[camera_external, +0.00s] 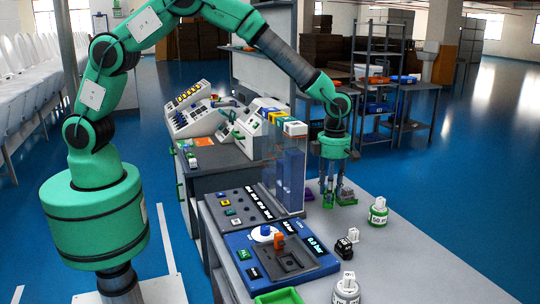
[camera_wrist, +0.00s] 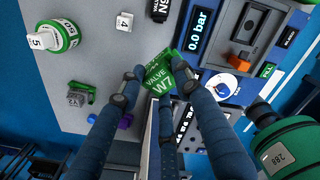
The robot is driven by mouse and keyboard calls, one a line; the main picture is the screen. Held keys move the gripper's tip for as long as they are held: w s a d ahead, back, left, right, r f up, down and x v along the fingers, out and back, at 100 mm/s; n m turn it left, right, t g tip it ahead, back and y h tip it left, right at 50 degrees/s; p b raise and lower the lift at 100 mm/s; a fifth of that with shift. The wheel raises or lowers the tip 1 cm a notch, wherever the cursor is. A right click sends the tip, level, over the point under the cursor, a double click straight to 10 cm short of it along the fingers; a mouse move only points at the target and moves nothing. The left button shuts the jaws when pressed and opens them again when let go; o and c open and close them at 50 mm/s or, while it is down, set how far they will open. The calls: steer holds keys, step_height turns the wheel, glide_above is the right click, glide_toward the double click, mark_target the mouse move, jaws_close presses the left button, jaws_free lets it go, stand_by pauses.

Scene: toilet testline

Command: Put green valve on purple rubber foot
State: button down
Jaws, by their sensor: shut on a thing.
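My gripper (camera_external: 334,198) is low over the grey table in the external view. In the wrist view its fingers (camera_wrist: 160,85) are closed around a green block marked VALVE W7 (camera_wrist: 158,77), the green valve. A purple piece, seemingly the rubber foot, lies on the table left of the gripper in the external view (camera_external: 309,196). It also shows in the wrist view (camera_wrist: 125,122), partly hidden behind a finger. The valve is apart from the purple piece in the wrist view. I cannot tell the valve's exact height above the table.
A green-and-grey part (camera_wrist: 79,96) lies close by. A green-white round weight (camera_external: 378,212), a black block (camera_external: 344,247) and a white weight (camera_external: 346,289) stand rightward and nearer.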

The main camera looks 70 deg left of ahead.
step_height(320, 180, up, 13)
steer(key=m+p, duration=0.1)
steer(key=m, duration=0.1)
glide_above(307, 189)
steer(key=shift+s+f, duration=0.1)
steer(key=shift+f, duration=2.6)
steer(key=shift+f, duration=0.1)
step_height(307, 189, down, 14)
steer(key=shift+r+b, duration=0.1)
steer(key=shift+b, duration=0.35)
steer(key=shift+f, duration=1.95)
